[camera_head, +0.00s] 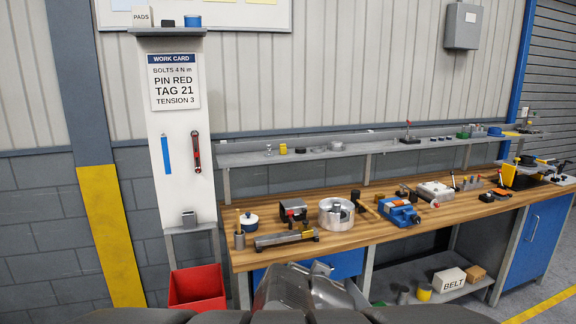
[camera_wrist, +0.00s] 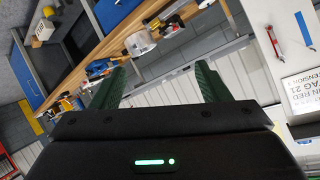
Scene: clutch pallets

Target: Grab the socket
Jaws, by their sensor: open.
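I cannot tell for sure which item is the socket. Several small pieces stand on the long grey shelf (camera_head: 245,159) above the bench, among them a small silvery piece (camera_head: 268,150) near its left end and a low silvery piece (camera_head: 337,146) farther right. They are too small to identify. My gripper (camera_wrist: 158,80) shows in the wrist view with its two green fingers wide apart and nothing between them. The bench lies beyond the fingers, in a tilted view. The gripper cannot be made out in the head view, where only grey parts of my arm show at the bottom.
The wooden workbench (camera_head: 345,239) holds a blue vise (camera_head: 398,211), a round metal housing (camera_head: 336,214) and a grey cylinder tool (camera_head: 285,240). A white work card (camera_head: 173,81) hangs on a panel at left, above a red bin (camera_head: 197,288). A BELT box (camera_head: 449,280) sits below.

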